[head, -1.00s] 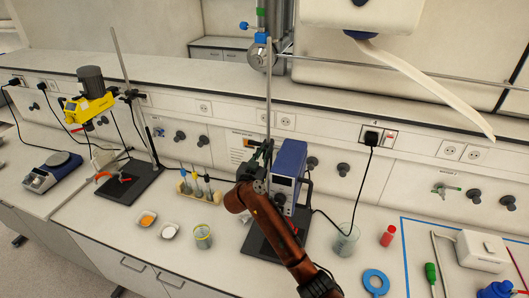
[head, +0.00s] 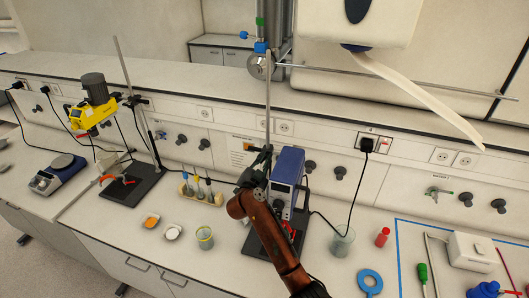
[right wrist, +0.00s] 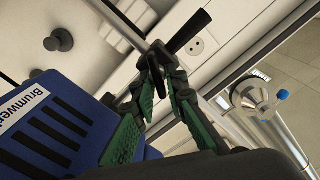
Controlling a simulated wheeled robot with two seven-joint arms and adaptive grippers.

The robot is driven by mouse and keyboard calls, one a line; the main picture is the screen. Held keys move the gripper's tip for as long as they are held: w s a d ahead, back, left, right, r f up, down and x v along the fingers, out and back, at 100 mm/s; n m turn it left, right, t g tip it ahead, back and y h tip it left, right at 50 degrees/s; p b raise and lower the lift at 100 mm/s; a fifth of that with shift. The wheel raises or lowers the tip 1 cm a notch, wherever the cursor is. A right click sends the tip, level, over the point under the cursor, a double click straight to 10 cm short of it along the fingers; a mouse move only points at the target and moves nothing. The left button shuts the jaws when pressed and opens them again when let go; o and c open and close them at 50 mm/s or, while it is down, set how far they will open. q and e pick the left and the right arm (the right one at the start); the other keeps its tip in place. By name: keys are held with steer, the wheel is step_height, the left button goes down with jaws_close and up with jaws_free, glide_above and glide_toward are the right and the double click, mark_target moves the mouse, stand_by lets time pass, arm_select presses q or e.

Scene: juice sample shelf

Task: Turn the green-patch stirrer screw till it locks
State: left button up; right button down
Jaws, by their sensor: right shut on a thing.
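The blue stirrer (head: 287,172) hangs on an upright metal rod (head: 268,105) over a dark stand base. My right gripper (head: 260,160) is at the rod, just left of the stirrer's top. In the right wrist view its green-padded fingers (right wrist: 160,75) are shut at the tips on a dark part at the rod, apparently the stirrer screw. A black bar (right wrist: 188,30) sticks out beyond the fingertips. The fingers hide most of the screw, and I cannot make out a green patch. My left gripper is out of view.
A yellow stirrer (head: 92,112) stands on another stand at the left. A tube rack (head: 201,188), small dishes and a beaker (head: 205,238) sit left of my right arm. A glass beaker (head: 342,242) and red-capped bottle (head: 382,237) stand to the right. A black cable hangs behind.

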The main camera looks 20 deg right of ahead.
steer(key=m+p, duration=0.2)
steer(key=shift+s+m, duration=0.1)
steer(key=shift+m, duration=0.3)
steer(key=m+p, duration=0.1)
steer(key=m, duration=0.1)
steer(key=shift+d+f+m+p, duration=0.1)
steer(key=shift+f+m+p, duration=0.05)
steer(key=shift+m+p, duration=0.25)
steer(key=m+p, duration=0.1)
steer(key=m, duration=0.1)
steer(key=shift+f+m, duration=0.15)
steer(key=shift+m, duration=0.15)
steer(key=shift+f+m, duration=0.2)
steer(key=shift+m, duration=1.5)
steer(key=c, duration=1.9)
jaws_free()
steer(key=shift+c, duration=0.2)
steer(key=shift+d, duration=0.1)
